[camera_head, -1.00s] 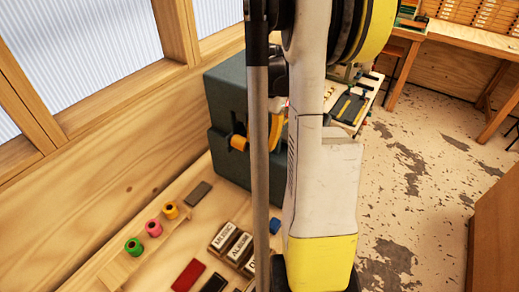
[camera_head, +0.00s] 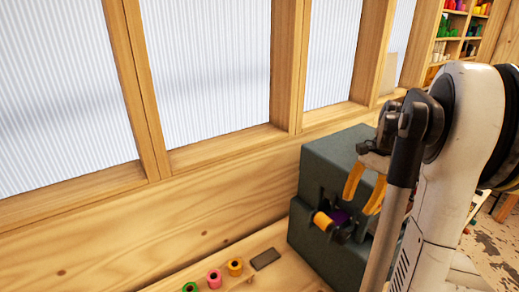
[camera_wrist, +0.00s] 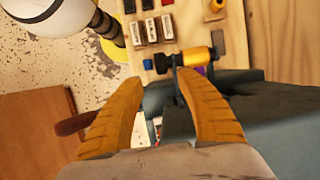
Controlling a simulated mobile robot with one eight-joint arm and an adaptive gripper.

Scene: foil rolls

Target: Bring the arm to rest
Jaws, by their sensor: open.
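My gripper (camera_head: 364,190) has two orange-yellow fingers, spread apart with nothing between them. In the head view it hangs in front of the upper part of a dark grey-green machine (camera_head: 335,158), beside my arm's grey tube. The fingers also show in the wrist view (camera_wrist: 158,80). A gold-orange roll (camera_head: 322,221) sits on the machine's spindle, with a purple part behind it. In the wrist view this roll (camera_wrist: 196,57) lies just beyond the right fingertip, outside the fingers. Whether the fingertip touches the spindle I cannot tell.
Green (camera_head: 190,288), pink (camera_head: 214,275) and orange (camera_head: 235,266) rolls stand on the bench beside a dark block (camera_head: 265,259). Labelled blocks (camera_wrist: 152,31) lie on the bench in the wrist view. A wooden wall with windows (camera_head: 205,80) rises behind the machine.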

